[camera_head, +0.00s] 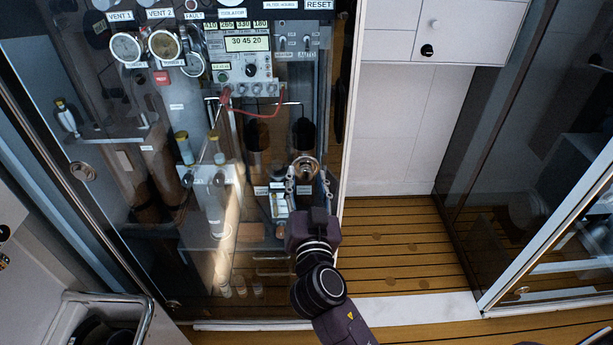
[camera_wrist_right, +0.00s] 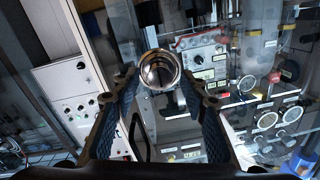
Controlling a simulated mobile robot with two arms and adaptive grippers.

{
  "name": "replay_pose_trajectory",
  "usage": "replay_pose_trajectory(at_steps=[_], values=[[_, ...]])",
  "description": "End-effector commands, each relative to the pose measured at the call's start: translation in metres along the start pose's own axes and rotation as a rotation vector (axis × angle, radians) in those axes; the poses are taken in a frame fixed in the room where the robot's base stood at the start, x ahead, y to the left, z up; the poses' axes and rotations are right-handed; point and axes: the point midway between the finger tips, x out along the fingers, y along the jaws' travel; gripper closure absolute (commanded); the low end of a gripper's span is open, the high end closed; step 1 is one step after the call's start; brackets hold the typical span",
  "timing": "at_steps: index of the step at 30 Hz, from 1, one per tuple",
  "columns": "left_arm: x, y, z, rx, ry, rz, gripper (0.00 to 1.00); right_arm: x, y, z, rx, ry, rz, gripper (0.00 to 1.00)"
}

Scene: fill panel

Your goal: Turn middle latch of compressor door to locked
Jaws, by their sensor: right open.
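A round, shiny metal latch (camera_head: 306,167) sits on the glass compressor door (camera_head: 140,215), near its right edge. It is also in the right wrist view (camera_wrist_right: 160,70), with a bright ring and a darker centre. My right gripper (camera_head: 308,180) is open at the latch, with one finger on each side. In the right wrist view the fingertips (camera_wrist_right: 157,82) flank the latch; I cannot tell whether they touch it. The latch's turn position is not clear. My left gripper is not in view.
Behind the glass are gauges (camera_head: 163,45), a control panel (camera_head: 246,62) and a red hose (camera_head: 262,115). Open wooden floor (camera_head: 400,235) lies to the right, below a white cabinet (camera_head: 440,30). Another glass door (camera_head: 535,200) stands at far right.

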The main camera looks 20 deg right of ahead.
Motion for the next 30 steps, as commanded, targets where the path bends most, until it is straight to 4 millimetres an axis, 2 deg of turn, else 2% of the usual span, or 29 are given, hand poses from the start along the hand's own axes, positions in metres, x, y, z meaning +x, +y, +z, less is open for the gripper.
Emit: replay_pose_trajectory(at_steps=[8,19,30], values=[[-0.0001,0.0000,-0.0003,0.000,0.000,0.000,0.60,0.0014,0.0003,0.0004,0.000,0.000,0.000,0.61],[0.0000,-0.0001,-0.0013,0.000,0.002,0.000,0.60,0.0012,0.0001,0.0004,0.000,0.000,0.000,1.00],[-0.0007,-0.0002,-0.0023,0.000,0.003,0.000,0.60,0.0011,0.0000,0.0001,-0.062,-0.003,0.000,1.00]])
